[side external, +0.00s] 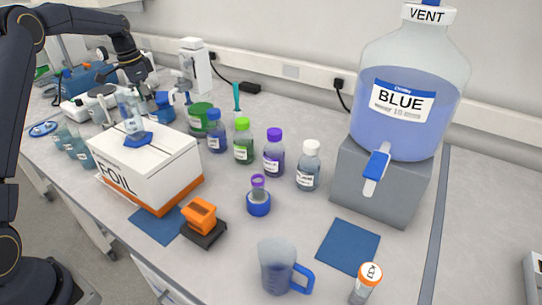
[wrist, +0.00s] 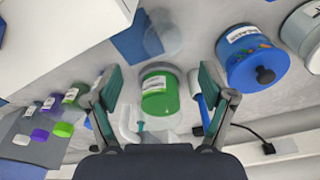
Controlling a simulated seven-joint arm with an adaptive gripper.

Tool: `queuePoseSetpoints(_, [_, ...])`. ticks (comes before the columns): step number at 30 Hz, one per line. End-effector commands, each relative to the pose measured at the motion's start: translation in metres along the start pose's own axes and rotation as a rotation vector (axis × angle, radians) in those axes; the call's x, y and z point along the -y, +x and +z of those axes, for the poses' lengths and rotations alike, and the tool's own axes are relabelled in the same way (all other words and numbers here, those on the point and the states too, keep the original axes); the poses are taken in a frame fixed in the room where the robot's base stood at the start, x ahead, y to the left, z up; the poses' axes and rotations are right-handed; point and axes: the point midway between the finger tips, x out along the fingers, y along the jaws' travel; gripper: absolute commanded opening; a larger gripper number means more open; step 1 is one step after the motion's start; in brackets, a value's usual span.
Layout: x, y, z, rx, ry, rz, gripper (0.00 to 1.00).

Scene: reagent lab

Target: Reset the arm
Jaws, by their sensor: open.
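My gripper (wrist: 160,88) is open in the wrist view, its two teal-padded fingers spread apart with nothing held between them. In the side external view, my arm reaches from the left over the back-left part of the bench. Its end there is small and crowded by glassware and instruments, so the fingers cannot be made out.
Several bottles, including a purple-capped one (side external: 274,153), stand mid-bench. A large BLUE carboy (side external: 405,125) stands right. A mug (side external: 277,268) is near the front edge.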

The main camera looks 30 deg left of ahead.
Motion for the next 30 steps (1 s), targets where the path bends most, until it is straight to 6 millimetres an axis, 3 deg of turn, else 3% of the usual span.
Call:
queuePoseSetpoints(14, [-0.004,-0.009,-0.006,-0.003,0.013,-0.002,0.82])
queuePoseSetpoints(17, [-0.014,-0.037,-0.024,-0.035,0.050,-0.042,0.82])
queuePoseSetpoints(20, [-0.048,-0.089,-0.045,-0.082,0.120,-0.101,0.82])
queuePoseSetpoints(23, [-0.103,-0.143,-0.051,-0.124,0.194,-0.152,0.82])
queuePoseSetpoints(27, [-0.181,-0.192,-0.033,-0.189,0.215,-0.203,0.82])
queuePoseSetpoints(30, [-0.232,-0.210,-0.006,-0.240,0.193,-0.223,0.82])
